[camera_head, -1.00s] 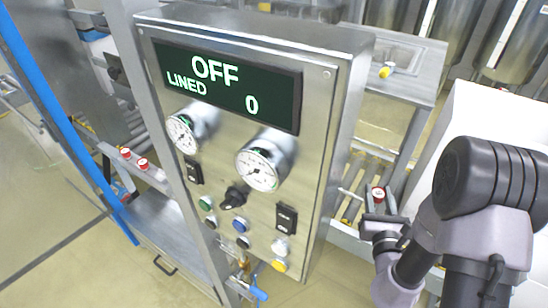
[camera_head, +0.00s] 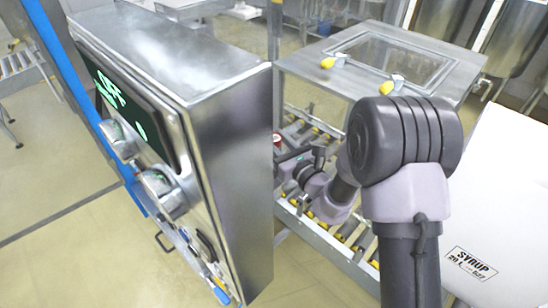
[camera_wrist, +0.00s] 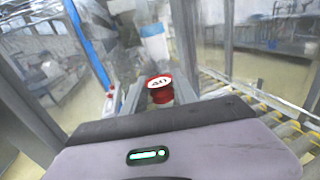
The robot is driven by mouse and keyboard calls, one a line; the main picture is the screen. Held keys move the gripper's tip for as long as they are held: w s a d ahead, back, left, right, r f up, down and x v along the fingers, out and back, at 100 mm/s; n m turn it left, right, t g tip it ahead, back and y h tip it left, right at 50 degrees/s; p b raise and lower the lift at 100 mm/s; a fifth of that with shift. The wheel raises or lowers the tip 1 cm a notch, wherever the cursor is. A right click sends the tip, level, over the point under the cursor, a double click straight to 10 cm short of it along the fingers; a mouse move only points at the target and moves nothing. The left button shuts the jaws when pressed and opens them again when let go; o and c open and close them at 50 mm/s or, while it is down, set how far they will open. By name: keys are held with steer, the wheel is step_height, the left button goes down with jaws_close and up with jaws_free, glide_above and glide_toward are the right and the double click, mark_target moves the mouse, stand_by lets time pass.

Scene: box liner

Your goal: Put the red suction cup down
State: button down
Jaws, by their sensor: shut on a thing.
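The red suction cup (camera_wrist: 160,88), with a white top marked 40, sits between the two fingers of my gripper (camera_wrist: 158,96) in the wrist view. The gripper is shut on it. In the head view a small red part of the cup (camera_head: 277,138) shows beside the control cabinet's right edge, and my gripper (camera_head: 283,160) is partly hidden behind that cabinet. The cup's underside and what lies directly below it are hidden.
The steel control cabinet (camera_head: 185,75) stands close to the left of my gripper. A roller conveyor (camera_head: 345,225) runs below my arm, with a glazed steel cover (camera_head: 375,55) behind. A white box labelled SYRUP (camera_head: 500,215) stands at right. Red items (camera_wrist: 109,94) show on a rail.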

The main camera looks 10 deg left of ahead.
step_height(320, 180, down, 4)
steer(key=shift+d+f+b, duration=0.1)
steer(key=shift+f+b, duration=0.05)
steer(key=shift+b, duration=0.5)
steer(key=shift+f+b, duration=0.3)
steer(key=shift+f, duration=0.05)
steer(key=c, duration=1)
jaws_free()
steer(key=shift+o, duration=0.2)
